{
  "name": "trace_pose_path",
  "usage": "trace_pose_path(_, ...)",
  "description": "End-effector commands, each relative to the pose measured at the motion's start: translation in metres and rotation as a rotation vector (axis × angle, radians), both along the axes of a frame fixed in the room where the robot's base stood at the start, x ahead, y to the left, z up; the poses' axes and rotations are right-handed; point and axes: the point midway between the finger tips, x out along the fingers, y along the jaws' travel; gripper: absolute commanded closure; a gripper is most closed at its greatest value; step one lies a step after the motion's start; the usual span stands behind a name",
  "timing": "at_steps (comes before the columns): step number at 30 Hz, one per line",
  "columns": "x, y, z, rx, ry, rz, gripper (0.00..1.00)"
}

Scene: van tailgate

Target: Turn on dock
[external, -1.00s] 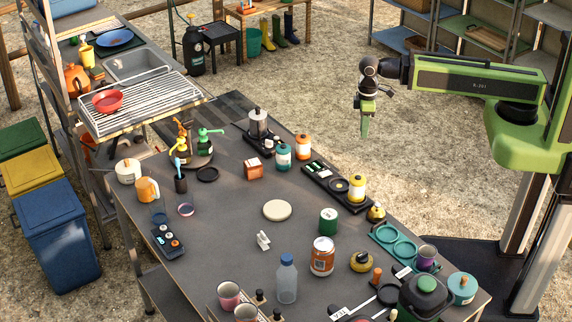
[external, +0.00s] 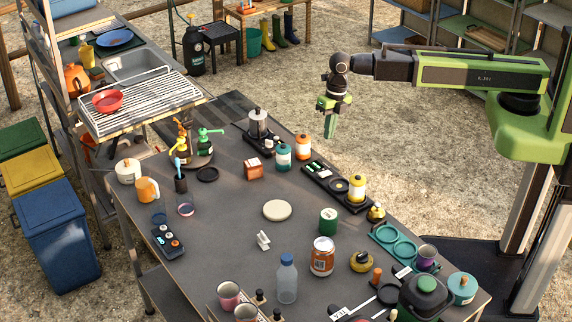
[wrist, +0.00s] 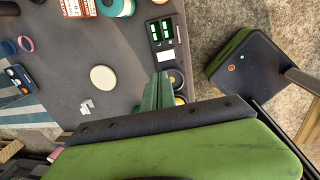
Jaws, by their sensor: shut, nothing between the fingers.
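A long black dock (external: 325,179) lies along the far right edge of the grey table. Its left end has a panel with small green and white markings, followed by a dark round pad; a yellow canister (external: 357,188) stands towards its right end. In the wrist view the dock (wrist: 163,32) shows its green-marked panel and a white label. My green fingers (wrist: 158,92) hide part of its round pads there. My gripper (external: 330,128) points down, shut and empty, above and beyond the table's far right edge, apart from the dock.
Orange (external: 303,147) and teal (external: 284,157) canisters stand left of the dock, near a black unit with a silver pot (external: 258,123). A green tin (external: 328,221) stands in front of it. A pale round disc (external: 277,210) lies mid-table with clear surface around it.

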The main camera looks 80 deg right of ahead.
Motion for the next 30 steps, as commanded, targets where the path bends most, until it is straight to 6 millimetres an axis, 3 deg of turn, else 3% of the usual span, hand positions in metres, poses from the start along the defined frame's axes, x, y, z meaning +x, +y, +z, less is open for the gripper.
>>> trace_pose_path(9,-0.001,0.000,-0.002,-0.001,0.001,-0.002,1.00)
trace_pose_path(14,0.000,0.001,-0.014,-0.001,0.001,-0.002,1.00)
trace_pose_path(30,0.010,0.011,-0.121,0.000,0.001,-0.003,1.00)
